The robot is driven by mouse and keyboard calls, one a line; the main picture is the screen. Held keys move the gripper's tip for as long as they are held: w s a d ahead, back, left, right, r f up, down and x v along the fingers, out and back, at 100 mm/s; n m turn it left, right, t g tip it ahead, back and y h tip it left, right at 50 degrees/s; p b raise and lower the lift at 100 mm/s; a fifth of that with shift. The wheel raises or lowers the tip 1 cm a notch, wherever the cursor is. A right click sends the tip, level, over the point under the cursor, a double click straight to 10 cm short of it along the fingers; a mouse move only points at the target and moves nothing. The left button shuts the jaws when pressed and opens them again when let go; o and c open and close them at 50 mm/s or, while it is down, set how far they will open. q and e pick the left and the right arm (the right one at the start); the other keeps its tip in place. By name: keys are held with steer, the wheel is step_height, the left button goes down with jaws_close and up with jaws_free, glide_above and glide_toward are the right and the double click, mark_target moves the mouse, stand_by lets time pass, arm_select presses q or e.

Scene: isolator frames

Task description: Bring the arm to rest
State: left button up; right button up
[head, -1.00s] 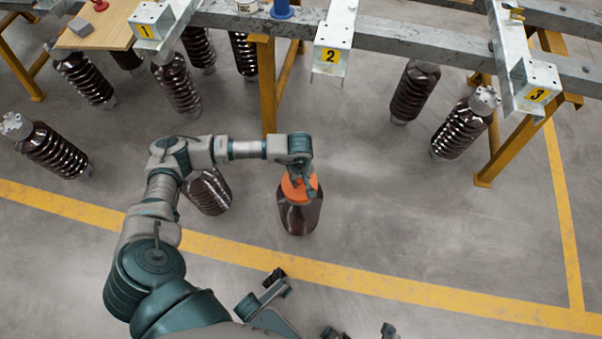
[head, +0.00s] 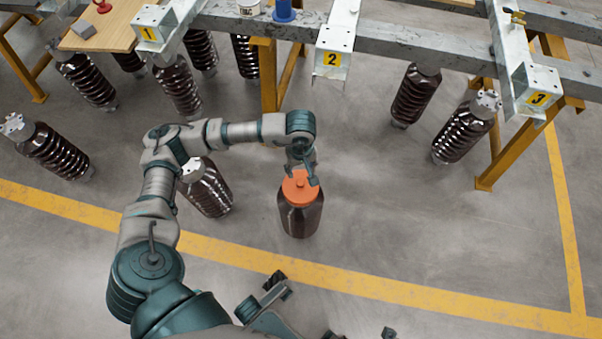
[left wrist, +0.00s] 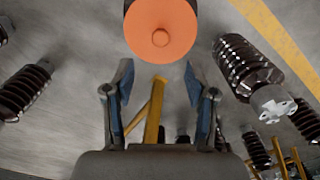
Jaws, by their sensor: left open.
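My left gripper (head: 303,172) is open and empty, just behind and above the orange lid (head: 299,187) in the head view. The lid has a small round knob and sits on top of a dark brown jar-like body (head: 300,217), which stands upright on the floor. In the left wrist view, my two open fingers (left wrist: 158,85) have nothing between them. The orange lid (left wrist: 160,27) lies beyond their tips at the top of that view, with a gap between. My right gripper is not clearly in view; only parts of my own body show along the bottom edge of the head view.
A ribbed brown insulator (head: 206,188) stands left of the jar, close under my left arm. More insulators (head: 416,95) stand by the steel frame (head: 420,45) with numbered brackets. Yellow legs (head: 490,150) support the frame. Open floor (head: 400,215) lies right of the jar.

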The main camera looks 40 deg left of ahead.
arm_select(q)
steer(key=shift+r, duration=0.85)
